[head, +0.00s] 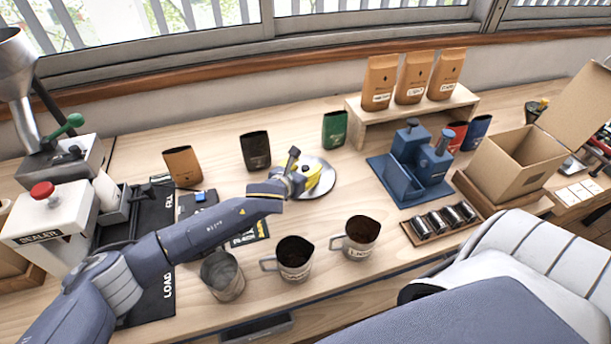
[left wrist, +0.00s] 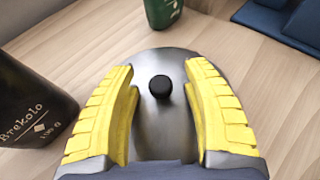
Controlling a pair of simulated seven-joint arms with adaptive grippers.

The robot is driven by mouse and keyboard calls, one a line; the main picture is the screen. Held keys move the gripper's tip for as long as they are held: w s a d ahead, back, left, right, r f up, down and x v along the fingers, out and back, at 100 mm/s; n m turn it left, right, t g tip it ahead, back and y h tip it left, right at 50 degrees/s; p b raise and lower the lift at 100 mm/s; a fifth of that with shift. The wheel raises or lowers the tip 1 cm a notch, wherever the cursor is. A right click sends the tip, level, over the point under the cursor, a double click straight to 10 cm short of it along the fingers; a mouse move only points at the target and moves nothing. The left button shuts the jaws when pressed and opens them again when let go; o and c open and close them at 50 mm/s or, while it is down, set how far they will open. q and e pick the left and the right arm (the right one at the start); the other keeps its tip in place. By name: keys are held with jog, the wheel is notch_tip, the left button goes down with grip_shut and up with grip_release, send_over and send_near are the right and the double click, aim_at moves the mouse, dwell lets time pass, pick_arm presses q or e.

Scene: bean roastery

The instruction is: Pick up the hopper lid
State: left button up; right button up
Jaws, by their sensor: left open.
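The hopper lid (head: 327,181) is a round, shiny metal disc lying on the wooden table in the middle of the head view. In the left wrist view the lid (left wrist: 165,125) fills the space between my fingers, with its black knob (left wrist: 160,87) standing up in the centre. My left gripper (head: 311,174) is over the lid, with its yellow fingers open on either side of the knob. Both fingers look apart from the knob. The gripper hides part of the lid in the head view. My right gripper is not seen.
A black pouch (head: 255,150) and a green pouch (head: 335,129) stand behind the lid. Two mugs of dark contents (head: 295,258) (head: 357,241) and an empty metal cup (head: 222,276) stand in front. A blue stand (head: 412,168) is to the right.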

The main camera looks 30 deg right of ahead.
pick_arm(q)
grip_shut()
dwell(0.3)
dwell(0.3)
